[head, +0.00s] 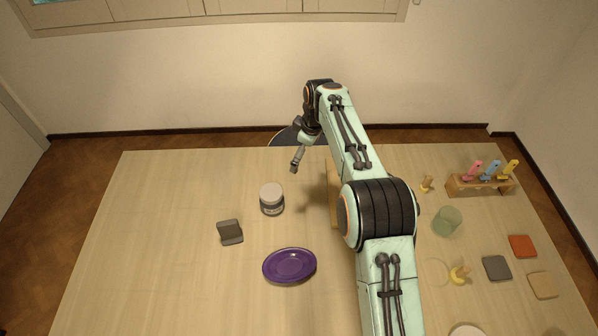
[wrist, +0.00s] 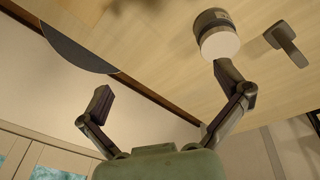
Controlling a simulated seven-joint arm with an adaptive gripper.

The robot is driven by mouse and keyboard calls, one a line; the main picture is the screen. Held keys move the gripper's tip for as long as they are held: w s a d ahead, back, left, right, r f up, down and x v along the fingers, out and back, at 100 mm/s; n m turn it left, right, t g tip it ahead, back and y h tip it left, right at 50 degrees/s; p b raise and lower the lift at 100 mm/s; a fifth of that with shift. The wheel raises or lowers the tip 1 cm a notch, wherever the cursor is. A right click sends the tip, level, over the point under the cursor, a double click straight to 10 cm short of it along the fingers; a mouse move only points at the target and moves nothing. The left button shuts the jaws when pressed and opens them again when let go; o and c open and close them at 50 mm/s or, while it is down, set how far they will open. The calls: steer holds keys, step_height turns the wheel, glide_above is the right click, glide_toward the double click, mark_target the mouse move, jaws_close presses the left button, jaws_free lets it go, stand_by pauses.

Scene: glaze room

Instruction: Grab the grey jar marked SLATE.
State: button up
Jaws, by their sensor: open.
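A jar (head: 271,207) with a pale lid and a grey band stands upright on the table, left of my arm. Its marking is too small to read in the head view. In the wrist view the jar (wrist: 208,19) shows at the top, its pale lid towards the camera, just beyond the tip of the right-hand finger. My gripper (head: 297,160) is above the far part of the table, up and to the right of the jar in the head view. In the wrist view my gripper (wrist: 163,80) has its fingers wide apart with nothing between them.
A dark grey block (head: 229,231) and a purple plate (head: 290,265) lie near the jar. An upright wooden piece (head: 332,195) is partly hidden by my arm. At the right are a green glass (head: 447,221), a tool rack (head: 480,187) and several tiles. The table's left side is clear.

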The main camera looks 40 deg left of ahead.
mark_target(273, 193)
steer(key=shift+n+g+h, duration=0.6)
steer(key=shift+n+h, duration=0.1)
steer(key=shift+n, duration=0.1)
steer(key=s+a+f, duration=0.1)
steer(key=s+f, duration=0.1)
steer(key=s+a+f, duration=0.1)
steer(key=s+f, duration=0.5)
steer(key=shift+a, duration=0.4)
steer(key=f, duration=0.6)
steer(key=shift+s+a+f, duration=0.15)
steer(key=shift+a, duration=0.2)
steer(key=c, duration=1.3)
